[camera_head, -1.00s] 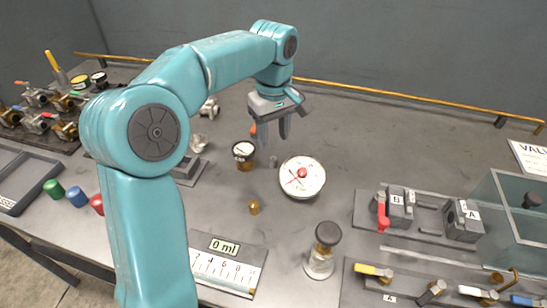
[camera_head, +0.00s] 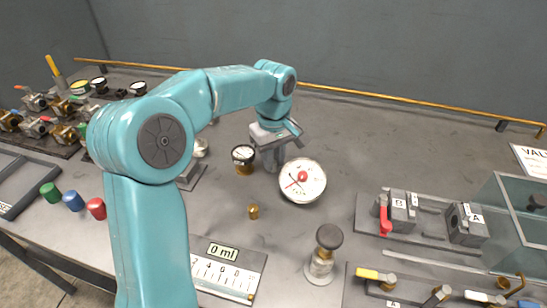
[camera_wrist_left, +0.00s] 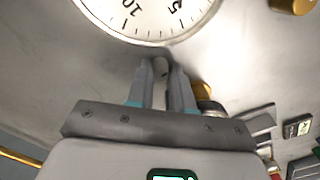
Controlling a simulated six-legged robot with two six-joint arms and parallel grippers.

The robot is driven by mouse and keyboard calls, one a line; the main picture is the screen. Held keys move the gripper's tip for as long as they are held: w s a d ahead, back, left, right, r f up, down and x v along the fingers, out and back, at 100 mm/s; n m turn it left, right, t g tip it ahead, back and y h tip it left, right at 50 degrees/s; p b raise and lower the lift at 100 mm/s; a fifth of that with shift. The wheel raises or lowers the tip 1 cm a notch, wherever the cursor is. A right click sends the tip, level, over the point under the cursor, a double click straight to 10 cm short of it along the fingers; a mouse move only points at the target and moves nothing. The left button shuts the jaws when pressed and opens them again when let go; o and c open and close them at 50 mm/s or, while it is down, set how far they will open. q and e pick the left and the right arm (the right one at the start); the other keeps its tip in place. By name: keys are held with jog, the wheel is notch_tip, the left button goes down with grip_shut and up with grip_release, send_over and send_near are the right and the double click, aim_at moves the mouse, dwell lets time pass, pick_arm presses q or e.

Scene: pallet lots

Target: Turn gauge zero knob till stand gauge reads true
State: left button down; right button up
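The stand gauge (camera_head: 303,181) is a round white dial with a red needle and red hub, in the middle of the table. Its rim and numbers fill the top of the left wrist view (camera_wrist_left: 150,22). My left gripper (camera_head: 270,166) is low beside the dial's left edge, pointing down. In the left wrist view its two fingers (camera_wrist_left: 165,72) stand a little apart near the dial's rim. A small grey knob-like post at this spot is now mostly hidden by the fingers; contact cannot be made out. My right gripper is out of view.
A brass peg (camera_head: 253,211) and a dark-topped weight (camera_head: 326,240) stand in front. A valve fixture (camera_head: 410,213) is at the right. The table behind the dial is clear.

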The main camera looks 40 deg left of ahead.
pick_arm(q)
jog(key=shift+r+m, duration=0.1)
jog(key=shift+m, duration=0.2)
jog(key=m+p, duration=0.2)
jog(key=m, duration=0.1)
jog(key=shift+m+p, duration=1.1)
jog(key=shift+m, duration=1.2)
jog(key=c, duration=1)
grip_release()
notch_tip(320, 180, up, 16)
jog(key=p, duration=0.3)
